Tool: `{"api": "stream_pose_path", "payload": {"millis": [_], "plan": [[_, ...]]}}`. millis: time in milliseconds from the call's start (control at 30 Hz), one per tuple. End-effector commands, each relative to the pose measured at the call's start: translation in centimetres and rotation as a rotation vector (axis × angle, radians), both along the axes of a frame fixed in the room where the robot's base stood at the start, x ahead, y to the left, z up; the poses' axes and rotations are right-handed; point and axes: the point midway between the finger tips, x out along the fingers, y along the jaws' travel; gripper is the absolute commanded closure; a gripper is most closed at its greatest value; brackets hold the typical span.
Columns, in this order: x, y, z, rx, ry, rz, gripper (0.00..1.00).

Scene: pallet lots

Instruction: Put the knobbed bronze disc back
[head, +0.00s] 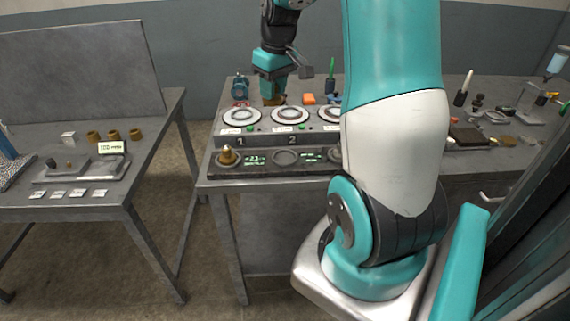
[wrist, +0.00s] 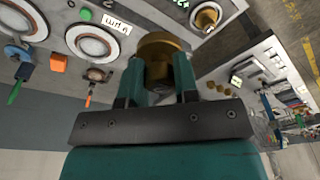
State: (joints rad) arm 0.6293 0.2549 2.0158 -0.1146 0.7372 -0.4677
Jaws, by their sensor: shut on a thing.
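The knobbed bronze disc (wrist: 160,42) is between the fingers of my gripper (wrist: 158,78) in the wrist view. My gripper is shut on it, and the fingers hide part of its knob. In the head view my gripper (head: 274,96) is over the bench at the back, behind and between the first two round white-rimmed dishes (head: 242,117) (head: 290,115). The disc shows there only as a small brown patch, and I cannot tell its height above the bench. A brass cone-topped piece (head: 228,156) stands at the left of the bench's front strip; it also shows in the wrist view (wrist: 206,17).
A blue device (head: 240,88), an orange block (head: 309,99) and a green-handled tool (head: 331,76) stand at the bench's back. An empty round seat (head: 286,157) is in the front strip. The left table (head: 100,203) carries several brass pieces (head: 114,135) and a slotted tray (head: 84,172). My arm hides the bench's middle right.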

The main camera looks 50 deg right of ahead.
Motion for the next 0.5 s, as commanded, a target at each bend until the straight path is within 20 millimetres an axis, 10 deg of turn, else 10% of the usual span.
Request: {"api": "stream_pose_path", "payload": {"millis": [200, 500], "plan": [[-2.1, -1.8, 2.1, -0.006, 0.005, -0.001, 1.0], [-2.3, -1.7, -5.4, 0.0, 0.013, 0.0, 1.0]]}}
